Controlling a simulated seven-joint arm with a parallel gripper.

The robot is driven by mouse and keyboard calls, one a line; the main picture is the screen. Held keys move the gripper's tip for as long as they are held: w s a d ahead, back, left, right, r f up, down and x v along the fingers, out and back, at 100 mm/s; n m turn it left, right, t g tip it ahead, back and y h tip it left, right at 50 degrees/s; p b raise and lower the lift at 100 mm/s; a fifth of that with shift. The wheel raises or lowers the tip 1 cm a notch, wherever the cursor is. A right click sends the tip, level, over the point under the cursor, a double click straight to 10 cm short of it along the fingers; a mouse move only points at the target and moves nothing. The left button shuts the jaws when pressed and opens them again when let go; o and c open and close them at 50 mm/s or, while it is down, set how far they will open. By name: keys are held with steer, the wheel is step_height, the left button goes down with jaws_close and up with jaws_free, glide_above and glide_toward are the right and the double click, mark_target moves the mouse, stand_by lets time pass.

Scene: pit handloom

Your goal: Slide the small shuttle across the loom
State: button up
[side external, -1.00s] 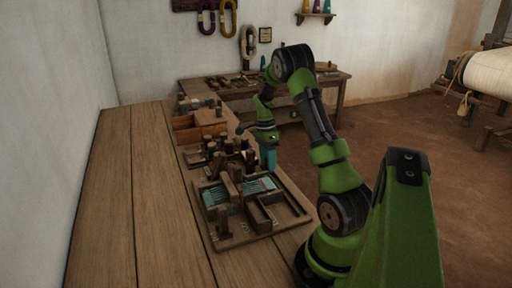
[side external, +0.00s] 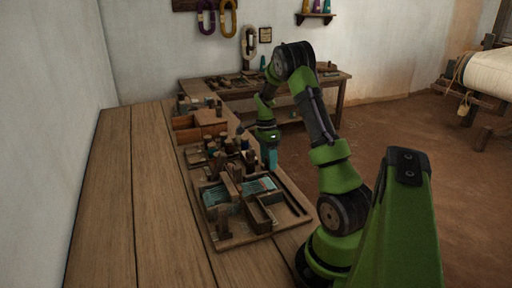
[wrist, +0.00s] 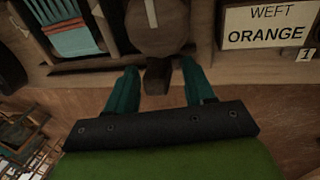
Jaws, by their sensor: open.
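The small loom (side external: 260,228) is a wooden frame with teal threads on the bench at the centre of the side view. Its teal threads (wrist: 75,38) also show at the upper left of the wrist view. My gripper (side external: 271,166) is at the loom's far right edge, pointing down. In the wrist view my gripper (wrist: 160,76) is open, with a narrow dark wooden piece (wrist: 158,78) between its teal fingers. That piece adjoins a rounded brown part with a pale strip (wrist: 151,12). I cannot tell whether either is the small shuttle, and contact with the fingers is unclear.
A "WEFT ORANGE" label (wrist: 268,25) lies right of the fingers. Wooden blocks and pegs stand behind the loom, with an open wooden box (side external: 190,134) beyond. The bench (side external: 120,200) is clear on the left. A second table (side external: 330,84) stands at the back.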

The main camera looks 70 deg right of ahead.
steer(key=shift+r, duration=3.05)
steer(key=shift+w+a+r, duration=0.15)
steer(key=shift+a+r, duration=0.05)
steer(key=shift+a, duration=0.05)
steer(key=w+a+r+n+t, duration=0.1)
steer(key=a+r+n, duration=0.2)
steer(key=a, duration=0.2)
steer(key=w+a+r+n+t, duration=0.1)
steer(key=a+r+n, duration=0.2)
steer(key=a, duration=0.3)
steer(key=w+a+r+n+t+h, duration=0.1)
steer(key=w+a+r+n+t, duration=0.1)
steer(key=a+r+n, duration=0.1)
steer(key=shift+a+r+n, duration=0.2)
steer(key=shift+a+r, duration=0.05)
steer(key=shift+a, duration=0.4)
steer(key=shift+a+r+n, duration=0.2)
steer(key=shift+a, duration=0.45)
steer(key=s+a+r+n+t, duration=0.2)
steer(key=s+a+n, duration=0.2)
steer(key=a, duration=0.5)
steer(key=s+a+r+n+t+y, duration=0.1)
steer(key=s+a+n, duration=0.3)
steer(key=a+n, duration=0.5)
steer(key=shift+a+r+t, duration=0.15)
steer(key=shift+r+t, duration=0.2)
steer(key=shift+t, duration=0.55)
